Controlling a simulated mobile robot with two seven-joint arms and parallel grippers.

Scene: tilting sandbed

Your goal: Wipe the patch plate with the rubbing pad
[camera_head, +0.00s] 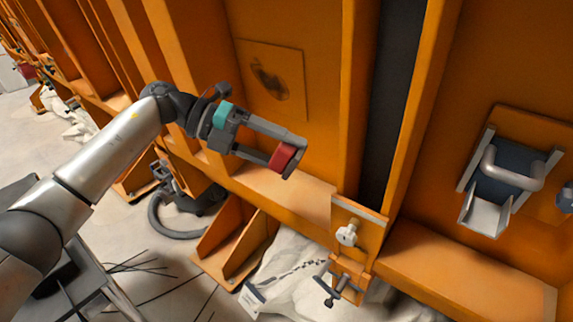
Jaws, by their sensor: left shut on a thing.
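The patch plate (248,60) is a thin square orange panel on the orange wall, upper middle of the head view, with a dark smudge on its face. My left gripper (290,153) is below and slightly right of the plate in the picture. It is shut on the rubbing pad (283,158), a small red block between its fingertips. The pad appears apart from the patch plate. The pad's far side is hidden by the fingers. My right gripper is not in view.
Upright orange ribs stand right of the plate. A clamp with a white knob (347,235) sits on the lower ledge. A bracket with a grey handle (512,172) is at the right. A dark machine with a hose (185,198) and loose wires lie on the floor.

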